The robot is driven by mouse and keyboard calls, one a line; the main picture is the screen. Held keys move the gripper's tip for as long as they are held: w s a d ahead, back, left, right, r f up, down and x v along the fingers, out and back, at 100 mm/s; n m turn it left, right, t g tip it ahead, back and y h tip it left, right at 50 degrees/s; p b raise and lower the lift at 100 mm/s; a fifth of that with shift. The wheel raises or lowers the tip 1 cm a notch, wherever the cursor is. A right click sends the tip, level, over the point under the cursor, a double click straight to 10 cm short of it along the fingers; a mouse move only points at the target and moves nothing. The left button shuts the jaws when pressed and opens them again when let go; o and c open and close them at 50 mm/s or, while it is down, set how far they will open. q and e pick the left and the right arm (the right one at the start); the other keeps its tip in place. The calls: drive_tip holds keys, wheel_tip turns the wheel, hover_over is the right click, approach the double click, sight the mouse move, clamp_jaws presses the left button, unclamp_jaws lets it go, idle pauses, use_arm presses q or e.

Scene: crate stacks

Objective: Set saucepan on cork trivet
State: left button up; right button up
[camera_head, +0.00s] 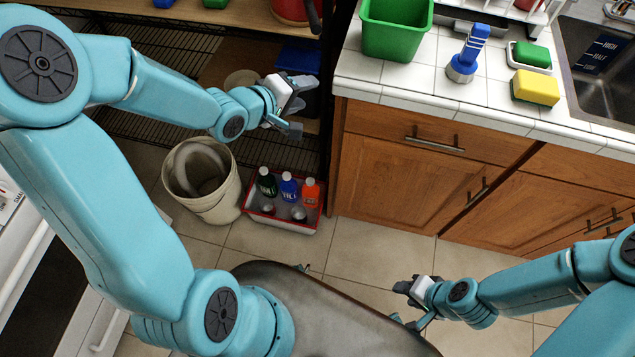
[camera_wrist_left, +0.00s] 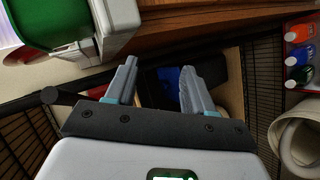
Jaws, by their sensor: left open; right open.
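A red pot (camera_head: 288,9) with a dark handle, perhaps the saucepan, is cut off by the top edge of the head view, on the wooden upper shelf. I cannot make out the cork trivet for certain; a tan round thing (camera_head: 238,79) on the lower shelf is partly hidden behind my left arm. My left gripper (camera_head: 297,105) is open and empty in front of the shelf rack, below the red pot in the picture. Its spread fingers also show in the left wrist view (camera_wrist_left: 157,80). My right gripper (camera_head: 404,304) is open and empty, low in front of the wooden cabinet.
A white bucket (camera_head: 226,205) and a red tray (camera_head: 253,214) of bottles stand on the floor. The tiled counter (camera_head: 420,85) holds a green bin (camera_head: 395,35), a blue-handled brush (camera_head: 466,60) and a yellow sponge (camera_head: 536,88). Dark rack posts stand close to my left gripper.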

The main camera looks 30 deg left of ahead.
use_arm(q)
drive_tip(key=s+d+f+m+g, duration=0.3)
drive_tip(key=d+f, duration=0.2)
drive_tip(key=f, duration=0.5)
drive_tip(key=s+d+f+m+g, duration=0.4)
drive_tip(key=s+d+f, duration=0.1)
drive_tip(key=s+f, duration=0.3)
drive_tip(key=s+d+f+m+g+h, duration=0.1)
drive_tip(key=s+d+f+m+g, duration=0.2)
drive_tip(key=s+f, duration=0.5)
drive_tip(key=shift+s+d+f+m+g, duration=0.4)
drive_tip(key=shift+s+d+g, duration=0.3)
drive_tip(key=shift+d, duration=0.35)
